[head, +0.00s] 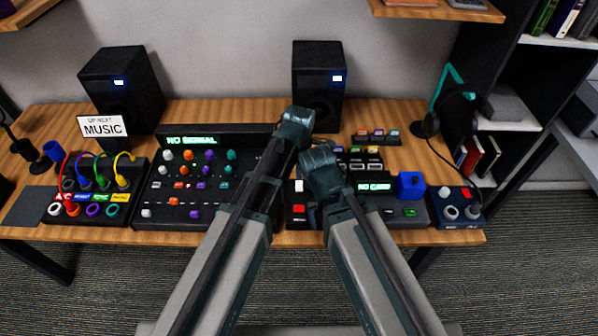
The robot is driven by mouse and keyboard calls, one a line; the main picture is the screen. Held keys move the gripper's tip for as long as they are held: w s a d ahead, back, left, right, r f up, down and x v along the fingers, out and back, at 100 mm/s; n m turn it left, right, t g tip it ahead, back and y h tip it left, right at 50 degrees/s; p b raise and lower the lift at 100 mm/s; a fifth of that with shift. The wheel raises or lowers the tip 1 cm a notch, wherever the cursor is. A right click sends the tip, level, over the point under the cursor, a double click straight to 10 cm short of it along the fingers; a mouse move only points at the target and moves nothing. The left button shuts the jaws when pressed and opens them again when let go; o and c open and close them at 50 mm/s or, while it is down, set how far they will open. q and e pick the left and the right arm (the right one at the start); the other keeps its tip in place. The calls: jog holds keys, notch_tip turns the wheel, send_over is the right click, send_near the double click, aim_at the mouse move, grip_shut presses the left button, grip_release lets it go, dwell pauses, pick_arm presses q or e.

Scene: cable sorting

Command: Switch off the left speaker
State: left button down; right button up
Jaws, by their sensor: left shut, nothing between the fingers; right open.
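The left speaker (140,95) is a black box at the back left of the desk, with a small lit blue-white light on its front. The right speaker (318,100) is a similar black box at the back middle, also with its light lit. My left gripper (297,116) is shut and empty, just in front of the right speaker's lower left edge and far to the right of the left speaker. My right gripper (318,160) is open and lower, over the middle of the desk. Its fingers are hard to make out. No speaker switch can be made out.
A "MUSIC" sign (102,128) stands before the left speaker. A patch box (98,190) with coloured cables and a mixer (190,185) reading "NO SIGNAL" fill the desk's left. A "NO CARD" panel (375,187), a blue knob box (458,207) and headphones (463,110) are right.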

aim_at(299, 188)
pick_arm(q)
jog(key=shift+w+f+b, duration=0.15)
jog(key=shift+f+b, duration=0.55)
jog(key=shift+f, duration=0.3)
jog(key=shift+w+f+b, duration=0.1)
jog(key=shift+f+b, duration=0.55)
jog(key=shift+f, duration=0.3)
pick_arm(e)
jog(key=shift+f, duration=1.9)
pick_arm(q)
jog(key=shift+w+f+b, duration=0.1)
jog(key=shift+f+b, duration=0.25)
jog(key=shift+b, duration=0.1)
pick_arm(e)
jog(key=shift+f, duration=0.4)
pick_arm(q)
jog(key=shift+r, duration=0.25)
pick_arm(e)
jog(key=shift+s+r, duration=0.15)
jog(key=shift+r, duration=0.1)
pick_arm(q)
jog(key=shift+s, duration=0.2)
jog(key=shift+s+p, duration=0.3)
jog(key=shift+s, duration=0.5)
pick_arm(e)
jog(key=shift+w, duration=0.2)
pick_arm(q)
jog(key=shift+w, duration=0.15)
pick_arm(e)
jog(key=shift+r, duration=0.1)
